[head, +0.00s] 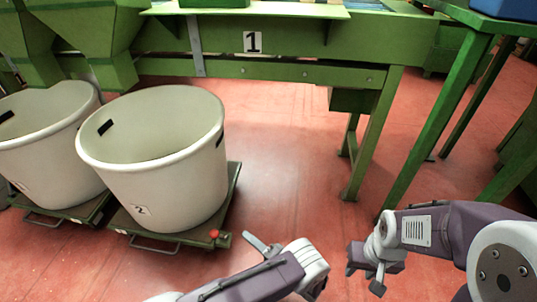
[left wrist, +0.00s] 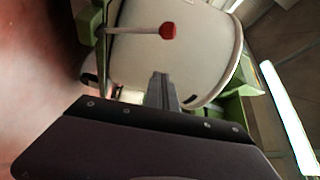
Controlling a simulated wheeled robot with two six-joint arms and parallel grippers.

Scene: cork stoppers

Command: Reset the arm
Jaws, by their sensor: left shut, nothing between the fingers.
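My left arm comes in from the bottom of the head view, and its gripper (head: 262,245) is in front of the white bin on the right, above the red floor. In the left wrist view the left gripper's fingers (left wrist: 163,90) are together with nothing between them. My right gripper (head: 365,276) hangs at the lower right over the floor, apart from any object. Its fingertips are small and seen at an angle, so I cannot tell its opening.
Two white bins (head: 165,160) (head: 40,140) stand on green wheeled carts (head: 225,200) at the left. A red knob (head: 214,234) is on the nearer cart and shows in the left wrist view (left wrist: 168,30). A green machine frame (head: 290,70) spans the back. Floor between is clear.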

